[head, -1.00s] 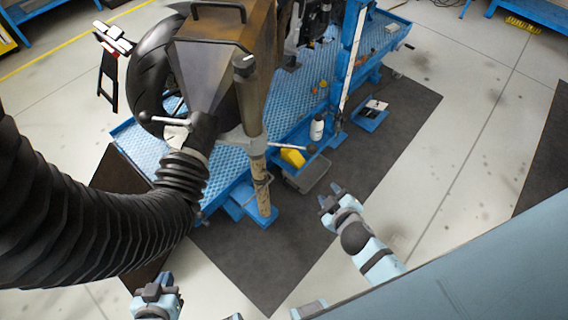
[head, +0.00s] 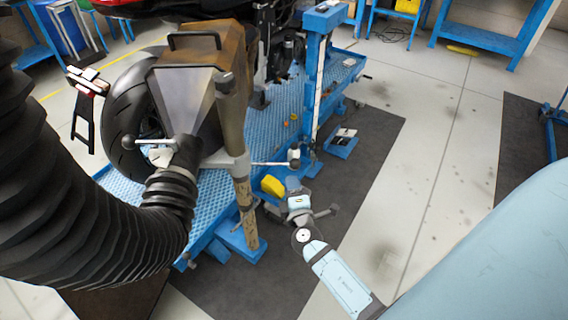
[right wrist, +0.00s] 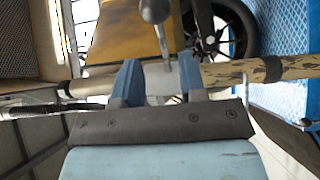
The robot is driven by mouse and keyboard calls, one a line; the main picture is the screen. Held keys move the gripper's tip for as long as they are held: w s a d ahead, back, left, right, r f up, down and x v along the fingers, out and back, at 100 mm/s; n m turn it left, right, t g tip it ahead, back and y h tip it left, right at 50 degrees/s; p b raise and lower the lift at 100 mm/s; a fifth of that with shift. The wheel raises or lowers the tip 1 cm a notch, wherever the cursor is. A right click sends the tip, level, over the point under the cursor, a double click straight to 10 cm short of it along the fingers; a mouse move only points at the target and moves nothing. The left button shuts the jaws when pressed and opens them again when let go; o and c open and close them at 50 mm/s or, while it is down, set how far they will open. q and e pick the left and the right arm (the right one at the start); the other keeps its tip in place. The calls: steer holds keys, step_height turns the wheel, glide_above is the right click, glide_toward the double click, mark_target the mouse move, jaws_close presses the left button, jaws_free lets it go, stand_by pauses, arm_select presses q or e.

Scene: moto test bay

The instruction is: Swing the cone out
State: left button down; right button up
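The metal cone (head: 190,97) is a boxy, tapering hood with a black handle on top, in front of the motorcycle's rear wheel. A thick black hose joins its narrow end. It is carried at a worn upright pole (head: 243,205) with a grey collar (head: 225,160). A ball-ended handle (head: 272,163) sticks out from the collar to the right. My right gripper (head: 293,183) is just below the handle's ball end. In the right wrist view, the fingers (right wrist: 159,75) are open, and the handle's ball (right wrist: 153,11) and rod show beyond and between them; contact is unclear. My left gripper is out of view.
The blue lift platform (head: 262,128) lies behind the pole, with a blue upright post (head: 318,75) to the right. A yellow item (head: 272,186) sits near my right gripper. A small tray (head: 341,141) lies on the dark mat.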

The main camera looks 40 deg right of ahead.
mark_target(285, 164)
steer(key=p+x, duration=0.1)
steer(key=x, duration=0.8)
jaws_close()
